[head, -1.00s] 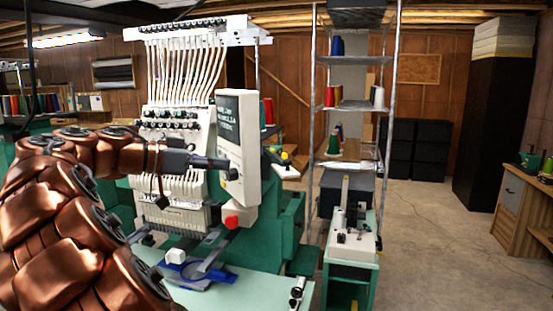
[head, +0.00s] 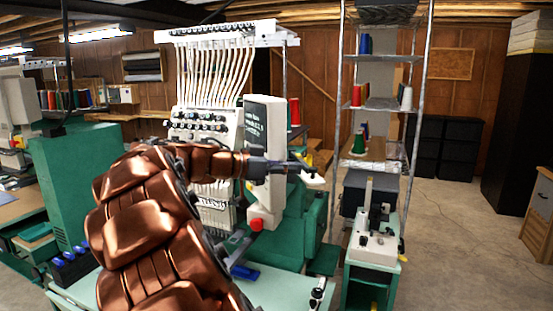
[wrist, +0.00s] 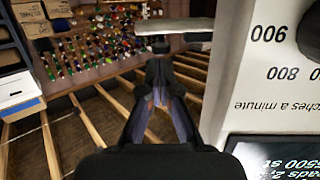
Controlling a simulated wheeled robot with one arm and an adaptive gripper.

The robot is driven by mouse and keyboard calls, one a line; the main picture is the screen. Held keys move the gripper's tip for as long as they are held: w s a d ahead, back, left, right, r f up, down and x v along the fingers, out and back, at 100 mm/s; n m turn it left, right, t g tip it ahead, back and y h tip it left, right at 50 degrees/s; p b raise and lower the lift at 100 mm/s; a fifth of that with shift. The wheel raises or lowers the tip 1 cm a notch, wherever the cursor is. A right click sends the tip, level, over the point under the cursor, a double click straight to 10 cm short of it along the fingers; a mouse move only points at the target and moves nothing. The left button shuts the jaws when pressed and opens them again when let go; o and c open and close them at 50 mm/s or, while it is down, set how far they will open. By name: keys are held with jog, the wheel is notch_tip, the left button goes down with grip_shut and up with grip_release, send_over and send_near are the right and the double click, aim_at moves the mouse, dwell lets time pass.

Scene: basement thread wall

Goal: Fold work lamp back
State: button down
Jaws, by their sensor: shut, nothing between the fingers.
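My gripper (head: 306,168) is shut and empty. It reaches across the front of the control panel (head: 264,140) of the embroidery machine, with its tip just past the panel's right side. A small pale piece (head: 313,181), possibly the work lamp's head, shows just below the tip. In the wrist view my gripper (wrist: 159,72) points at a pale grey bar (wrist: 180,26) with a dark knob under it, possibly the lamp. I cannot tell whether the fingers touch it. The panel's printed face (wrist: 275,80) fills the right side of that view.
A metal shelf (head: 385,105) with thread cones stands right of the machine. A smaller machine (head: 375,235) sits on a green cart in front of it. Open concrete floor (head: 455,240) lies to the right. A green table (head: 285,285) is below the arm.

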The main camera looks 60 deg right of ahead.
jog(key=x, duration=0.2)
jog(key=shift+s+d+p, duration=0.2)
jog(key=shift+d+p, duration=0.05)
jog(key=shift+p, duration=0.15)
jog(key=shift+f+b, duration=0.15)
jog(key=shift+b, duration=0.15)
